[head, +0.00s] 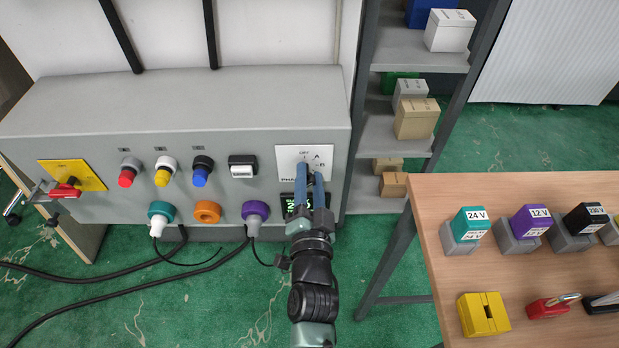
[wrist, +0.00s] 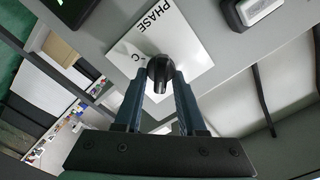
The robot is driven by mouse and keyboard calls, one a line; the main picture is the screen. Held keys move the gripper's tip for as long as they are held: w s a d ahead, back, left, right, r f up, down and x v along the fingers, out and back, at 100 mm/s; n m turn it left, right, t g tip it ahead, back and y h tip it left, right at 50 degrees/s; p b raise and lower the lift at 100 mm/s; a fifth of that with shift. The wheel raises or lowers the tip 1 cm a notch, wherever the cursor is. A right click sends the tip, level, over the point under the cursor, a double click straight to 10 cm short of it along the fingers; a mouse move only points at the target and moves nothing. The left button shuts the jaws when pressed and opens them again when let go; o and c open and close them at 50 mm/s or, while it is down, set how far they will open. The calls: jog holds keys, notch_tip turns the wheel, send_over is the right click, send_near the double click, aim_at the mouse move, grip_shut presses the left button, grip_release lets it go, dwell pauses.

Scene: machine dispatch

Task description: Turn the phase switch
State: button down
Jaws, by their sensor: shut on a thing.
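The phase switch is a black knob (wrist: 160,72) on a white plate (head: 291,158) at the right end of the grey machine's front. The plate carries the word PHASE and letters around the knob. In the wrist view the plate (wrist: 195,50) shows behind the knob, with a C visible. My gripper (head: 311,176) reaches up to the plate. In the wrist view my gripper (wrist: 161,80) has its two blue fingers shut on the knob, one on each side. In the head view the fingers hide most of the knob and part of the plate.
The machine front (head: 100,205) also holds red, yellow and blue buttons, coloured sockets, cables and a yellow plate with a red handle (head: 65,189). A small display (head: 288,204) sits below the switch. Shelves (head: 400,135) stand right of it. A table (head: 520,260) with labelled blocks is at right.

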jog(key=c, duration=0.8)
grip_release()
jog(key=shift+c, duration=0.2)
jog(key=shift+s, duration=0.1)
jog(key=s, duration=1.3)
jog(key=shift+w, duration=0.1)
